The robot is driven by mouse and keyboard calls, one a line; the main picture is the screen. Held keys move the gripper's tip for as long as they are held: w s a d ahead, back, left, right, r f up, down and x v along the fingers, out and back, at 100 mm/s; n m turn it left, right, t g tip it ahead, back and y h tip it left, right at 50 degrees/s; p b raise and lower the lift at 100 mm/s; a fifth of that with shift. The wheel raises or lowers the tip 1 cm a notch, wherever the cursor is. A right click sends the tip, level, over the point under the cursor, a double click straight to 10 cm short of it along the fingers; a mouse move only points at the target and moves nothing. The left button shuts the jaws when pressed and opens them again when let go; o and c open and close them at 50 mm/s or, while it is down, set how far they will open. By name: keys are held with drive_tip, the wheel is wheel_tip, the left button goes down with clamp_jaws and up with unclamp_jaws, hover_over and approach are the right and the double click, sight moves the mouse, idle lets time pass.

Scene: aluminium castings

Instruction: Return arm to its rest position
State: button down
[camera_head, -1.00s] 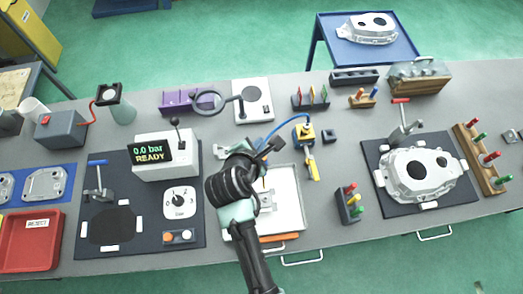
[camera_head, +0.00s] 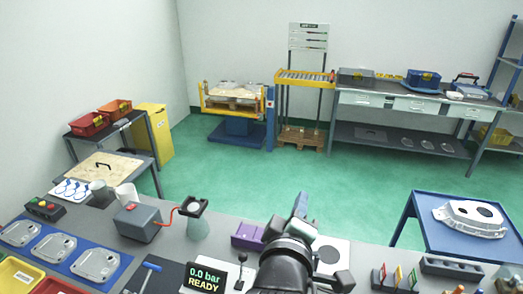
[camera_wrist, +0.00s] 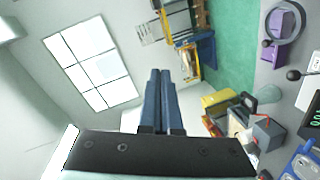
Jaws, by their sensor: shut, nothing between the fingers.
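My gripper shows in the wrist view (camera_wrist: 160,72) with its two blue fingers side by side and closed, nothing between them. It points away from the bench, toward the window and the far wall. In the head view my arm rises at the bottom centre, above the grey bench (camera_head: 225,240), and its dark wrist hides part of the bench top. The fingertips are hard to make out in the head view.
A pressure display (camera_head: 205,278) reading "0.0 bar READY" and a purple block (camera_head: 247,236) stand near my arm. A blue table (camera_head: 430,232) bearing a casting (camera_head: 470,217) is at right. Green floor (camera_head: 350,185) lies open beyond the bench.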

drive_tip(key=s+a+r+m+t+b, duration=0.25)
drive_tip(key=r+m+t, duration=0.25)
drive_tip(key=r, duration=0.8)
drive_tip(key=s+a+r+m+t+y+b, duration=0.2)
drive_tip(key=s+r+t, duration=0.1)
drive_tip(key=s+r, duration=0.3)
drive_tip(key=s+a+r+m+t+y+b, duration=0.2)
drive_tip(key=s+r+m+t, duration=0.1)
drive_tip(key=s+r, duration=0.4)
wheel_tip(320, 180, up, 3)
drive_tip(key=shift+a+f+t, duration=0.2)
drive_tip(key=shift+a+t, duration=0.1)
drive_tip(key=shift+t, duration=0.3)
drive_tip(key=shift+w+a, duration=0.1)
